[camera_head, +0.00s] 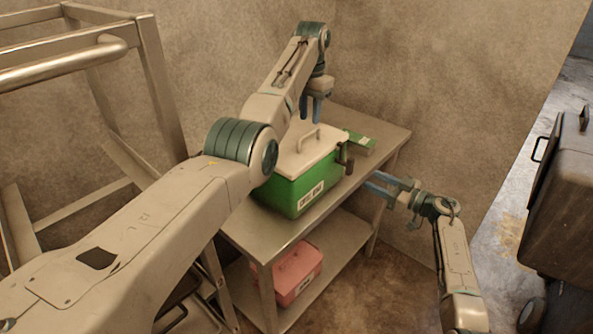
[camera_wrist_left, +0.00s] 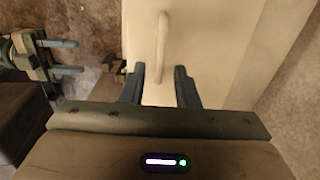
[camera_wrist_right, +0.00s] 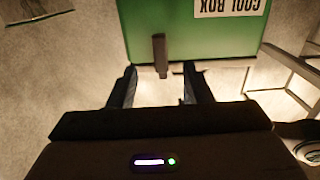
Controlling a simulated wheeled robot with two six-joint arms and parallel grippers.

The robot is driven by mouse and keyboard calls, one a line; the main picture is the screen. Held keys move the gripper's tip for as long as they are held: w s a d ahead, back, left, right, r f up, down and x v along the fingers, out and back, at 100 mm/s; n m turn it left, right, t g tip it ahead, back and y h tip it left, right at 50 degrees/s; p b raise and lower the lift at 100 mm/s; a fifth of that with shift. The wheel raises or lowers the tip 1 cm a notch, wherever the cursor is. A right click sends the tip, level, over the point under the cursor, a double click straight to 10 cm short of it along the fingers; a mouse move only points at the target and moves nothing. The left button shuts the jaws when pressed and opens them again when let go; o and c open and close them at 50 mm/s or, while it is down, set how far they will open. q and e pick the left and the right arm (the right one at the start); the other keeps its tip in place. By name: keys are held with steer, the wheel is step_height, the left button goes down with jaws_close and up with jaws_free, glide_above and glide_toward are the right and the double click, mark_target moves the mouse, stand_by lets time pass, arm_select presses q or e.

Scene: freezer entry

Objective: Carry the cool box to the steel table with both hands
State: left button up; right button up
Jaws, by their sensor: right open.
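The cool box (camera_head: 305,190) is green with a white lid (camera_head: 310,150) and a lid handle on top. It stands upright on a grey metal table (camera_head: 265,235). My left gripper (camera_head: 311,110) is above the box's far side, fingers apart; in the left wrist view its fingers (camera_wrist_left: 160,82) point over the white lid, with nothing visibly gripped. My right gripper (camera_head: 372,184) is right of the box, open and apart from it. In the right wrist view a dark side handle (camera_wrist_right: 161,55) lies ahead, between the lines of its fingers (camera_wrist_right: 158,78). The box's left side is hidden by my left arm.
A small green item (camera_head: 361,143) lies behind the box on the tabletop. A pink box (camera_head: 292,272) sits on the lower shelf. A metal frame with a rail (camera_head: 75,62) stands at left. A dark case (camera_head: 560,190) is at far right. Walls close off the back.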

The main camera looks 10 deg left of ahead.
mark_target(309, 133)
arm_select(q)
step_height(309, 133, down, 6)
steer(key=shift+w+r, duration=0.1)
steer(key=shift+r, duration=0.05)
arm_select(e)
steer(key=x, duration=0.5)
steer(key=shift+w+a, duration=0.2)
steer(key=shift+a, duration=0.1)
arm_select(q)
steer(key=shift+f, duration=0.5)
arm_select(e)
steer(key=shift+w+a, duration=0.15)
steer(key=shift+a, duration=0.3)
arm_select(q)
steer(key=shift+c, duration=0.2)
arm_select(e)
steer(key=shift+c, duration=0.3)
arm_select(q)
steer(key=c, duration=0.4)
arm_select(e)
steer(key=c, duration=0.3)
arm_select(q)
jaws_close()
arm_select(e)
jaws_close()
